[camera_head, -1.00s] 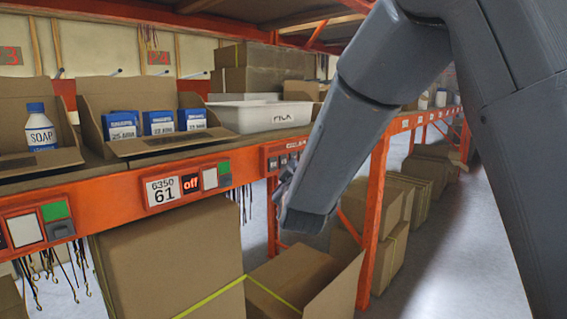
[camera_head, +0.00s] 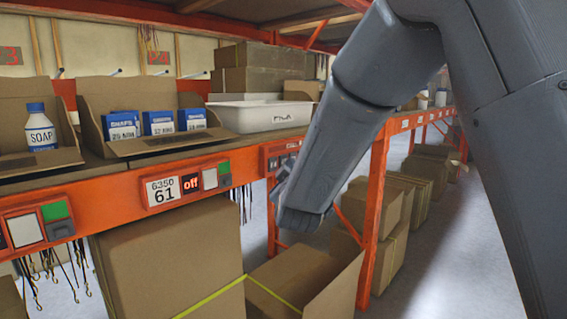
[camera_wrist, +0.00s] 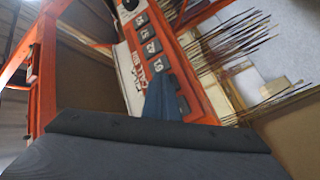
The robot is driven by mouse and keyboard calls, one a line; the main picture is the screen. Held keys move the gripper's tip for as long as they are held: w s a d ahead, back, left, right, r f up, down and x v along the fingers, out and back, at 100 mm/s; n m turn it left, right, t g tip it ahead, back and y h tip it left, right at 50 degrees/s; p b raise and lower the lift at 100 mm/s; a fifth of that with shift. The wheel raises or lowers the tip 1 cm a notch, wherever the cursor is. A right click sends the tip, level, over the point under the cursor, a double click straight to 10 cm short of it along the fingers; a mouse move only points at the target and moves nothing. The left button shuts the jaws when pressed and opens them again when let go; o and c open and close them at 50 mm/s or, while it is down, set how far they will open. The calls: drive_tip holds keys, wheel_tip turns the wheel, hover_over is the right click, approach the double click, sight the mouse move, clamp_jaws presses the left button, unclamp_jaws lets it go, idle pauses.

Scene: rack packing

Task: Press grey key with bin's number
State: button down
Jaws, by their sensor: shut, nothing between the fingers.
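A row of dark grey keys (camera_wrist: 152,47) with light numbers sits on an orange panel in the wrist view. Part of this panel (camera_head: 277,150) shows in the head view on the shelf beam, just left of my arm. My gripper (camera_wrist: 161,88) is shut and empty, with its blue-grey fingers in front of the lower keys. The picture does not settle whether it touches a key. In the head view my arm hides most of the gripper. A white label (camera_head: 162,190) on the beam reads 6350 and 61, beside a red "off" display (camera_head: 193,181).
Open cardboard bins (camera_head: 150,143) with blue boxes, a soap bottle (camera_head: 39,128) and a white tray (camera_head: 255,116) stand on the shelf above the beam. Large cartons (camera_head: 170,260) fill the space below. An orange post (camera_head: 374,210) stands right behind my arm. Aisle floor is clear at right.

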drive_tip(key=shift+w+a, duration=0.3)
drive_tip(key=shift+a, duration=0.05)
idle(0.5)
drive_tip(key=shift+s+d, duration=0.1)
drive_tip(key=shift+d, duration=0.05)
drive_tip(key=shift+s+d, duration=0.45)
drive_tip(key=shift+d, duration=0.1)
drive_tip(key=shift+d, duration=0.1)
drive_tip(key=s+d, duration=0.3)
drive_tip(key=shift+d, duration=0.35)
idle(0.4)
idle(0.5)
